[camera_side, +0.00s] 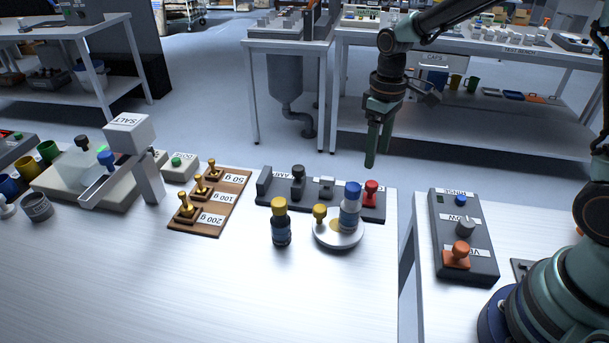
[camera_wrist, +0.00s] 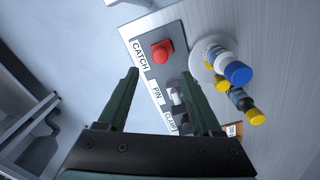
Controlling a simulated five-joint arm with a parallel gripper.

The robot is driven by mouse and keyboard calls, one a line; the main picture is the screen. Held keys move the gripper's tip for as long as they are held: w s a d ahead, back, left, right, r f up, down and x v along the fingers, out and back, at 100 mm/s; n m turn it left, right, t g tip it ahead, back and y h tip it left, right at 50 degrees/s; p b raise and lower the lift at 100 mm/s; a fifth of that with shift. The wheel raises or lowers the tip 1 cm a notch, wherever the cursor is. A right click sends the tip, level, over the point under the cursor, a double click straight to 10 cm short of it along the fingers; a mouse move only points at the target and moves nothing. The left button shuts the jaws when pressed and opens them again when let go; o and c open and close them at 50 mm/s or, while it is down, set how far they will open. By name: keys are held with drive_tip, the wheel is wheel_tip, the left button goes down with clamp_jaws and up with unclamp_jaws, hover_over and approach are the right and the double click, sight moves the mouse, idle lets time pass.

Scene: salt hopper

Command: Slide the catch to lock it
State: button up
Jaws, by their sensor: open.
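The catch is a red knob (camera_side: 371,192) at the right end of a dark grey panel (camera_side: 329,205) at the back edge of the table. In the wrist view the red catch (camera_wrist: 162,50) sits beside a white CATCH label (camera_wrist: 139,56), just beyond my fingertips. My gripper (camera_side: 377,150) points down above and behind the panel in the side view. In the wrist view my gripper (camera_wrist: 160,77) has its two green fingers spread with nothing between the tips. It is apart from the catch. The right finger partly covers the pin and clamp area.
A white round dish (camera_side: 338,238) with a blue-capped bottle (camera_side: 350,212) stands just in front of the panel. A yellow-capped dark bottle (camera_side: 281,228) is beside it. A wooden weight board (camera_side: 215,215) lies to the left. A control box (camera_side: 465,240) is on the right table.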

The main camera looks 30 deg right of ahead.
sight(372, 183)
wheel_tip(372, 183, down, 8)
drive_tip(key=shift+r, duration=0.1)
idle(0.4)
clamp_jaws()
idle(1.2)
